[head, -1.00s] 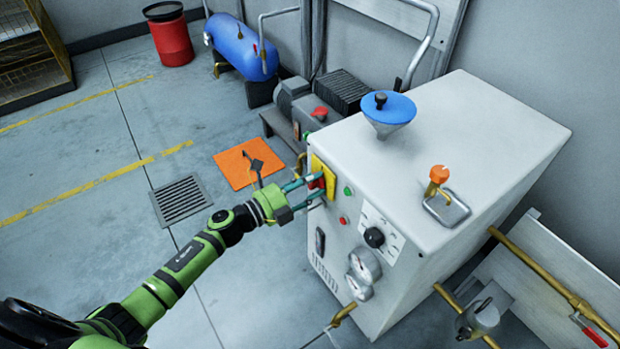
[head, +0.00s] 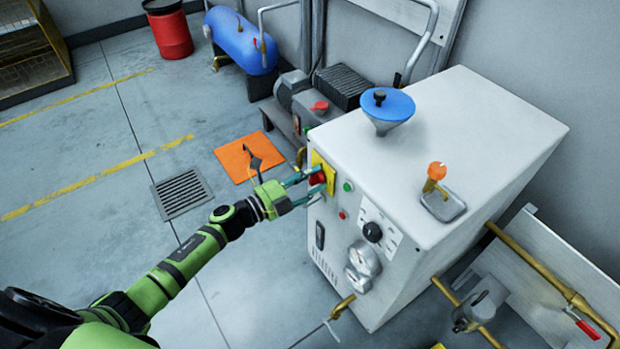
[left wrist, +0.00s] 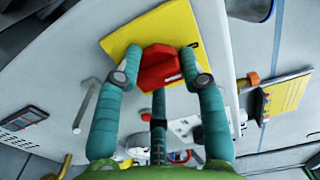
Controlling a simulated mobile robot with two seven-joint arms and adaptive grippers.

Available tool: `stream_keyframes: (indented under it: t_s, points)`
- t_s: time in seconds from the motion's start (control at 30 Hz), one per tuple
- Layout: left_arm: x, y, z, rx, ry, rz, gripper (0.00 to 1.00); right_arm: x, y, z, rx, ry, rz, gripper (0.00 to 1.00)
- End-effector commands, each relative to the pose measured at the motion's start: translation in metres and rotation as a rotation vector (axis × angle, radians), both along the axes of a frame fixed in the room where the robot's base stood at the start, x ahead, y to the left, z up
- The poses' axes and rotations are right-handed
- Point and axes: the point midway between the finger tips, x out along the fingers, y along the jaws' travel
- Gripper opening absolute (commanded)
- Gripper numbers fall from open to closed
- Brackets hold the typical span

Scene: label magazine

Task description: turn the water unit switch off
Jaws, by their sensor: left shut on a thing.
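In the left wrist view the red knob (left wrist: 160,68) is between the two fingertips (left wrist: 158,72), in front of the yellow plate (left wrist: 135,32). The fingers are shut on the knob. My right gripper is not in view.
Brass pipes (head: 460,311) run at right. The floor at left is open.

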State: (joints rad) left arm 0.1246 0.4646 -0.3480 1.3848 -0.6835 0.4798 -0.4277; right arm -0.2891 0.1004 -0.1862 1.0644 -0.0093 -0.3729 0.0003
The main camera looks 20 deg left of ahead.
Motion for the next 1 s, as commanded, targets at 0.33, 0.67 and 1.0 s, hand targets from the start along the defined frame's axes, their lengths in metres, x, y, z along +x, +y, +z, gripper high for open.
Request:
stream_keyframes:
  t_s: [0.33,0.67,1.0]
  points:
    - [0.0,0.0,0.001,-0.001,0.0,0.0,0.65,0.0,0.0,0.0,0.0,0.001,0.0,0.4]
    - [-0.022,0.017,-0.001,0.002,0.002,0.0,0.65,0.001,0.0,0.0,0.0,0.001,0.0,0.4]
    - [-0.077,0.06,-0.001,0.0,0.002,0.0,0.65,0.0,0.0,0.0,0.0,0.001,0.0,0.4]
